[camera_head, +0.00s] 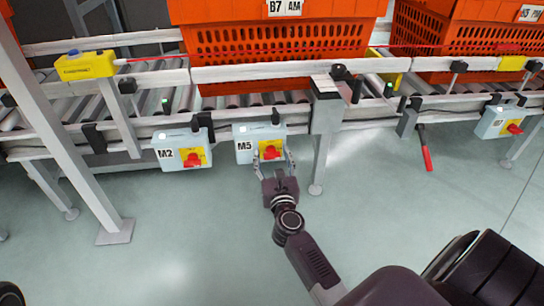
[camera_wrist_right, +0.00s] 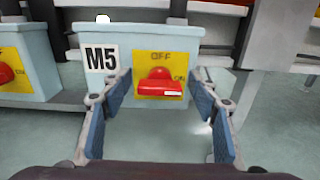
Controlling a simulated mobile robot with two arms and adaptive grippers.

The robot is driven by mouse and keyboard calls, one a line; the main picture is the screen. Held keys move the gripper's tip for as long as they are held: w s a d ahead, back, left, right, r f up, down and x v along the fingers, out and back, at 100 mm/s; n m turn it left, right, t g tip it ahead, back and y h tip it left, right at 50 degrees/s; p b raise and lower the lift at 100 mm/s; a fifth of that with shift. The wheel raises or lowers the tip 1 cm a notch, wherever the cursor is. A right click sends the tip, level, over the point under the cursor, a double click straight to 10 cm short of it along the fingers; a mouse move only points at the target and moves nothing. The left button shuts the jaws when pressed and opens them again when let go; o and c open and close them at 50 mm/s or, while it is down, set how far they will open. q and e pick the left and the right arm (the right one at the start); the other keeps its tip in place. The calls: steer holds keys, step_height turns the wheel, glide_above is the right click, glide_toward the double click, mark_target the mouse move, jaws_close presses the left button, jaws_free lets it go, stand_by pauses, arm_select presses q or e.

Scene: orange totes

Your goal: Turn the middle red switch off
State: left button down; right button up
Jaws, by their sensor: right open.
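The middle red switch (camera_head: 270,151) sits on a yellow plate on the grey M5 box (camera_head: 245,144) under the conveyor. In the right wrist view the red switch (camera_wrist_right: 159,82) has its handle lying level, with its white mark toward the ON label at the right; OFF is written above. My right gripper (camera_head: 271,160) is in front of the M5 box; in the wrist view its open fingers (camera_wrist_right: 158,92) stand on either side of the switch, apart from it. My left gripper is not in view.
The M2 box (camera_head: 168,156) with its red switch is to the left; another switch box (camera_head: 496,122) is at far right. Orange totes (camera_head: 275,42) stand on the roller conveyor above. A grey support leg (camera_head: 322,150) is just right of the M5 box. The floor in front is clear.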

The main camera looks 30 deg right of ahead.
steer(key=c, duration=1.2)
steer(key=shift+o, duration=0.2)
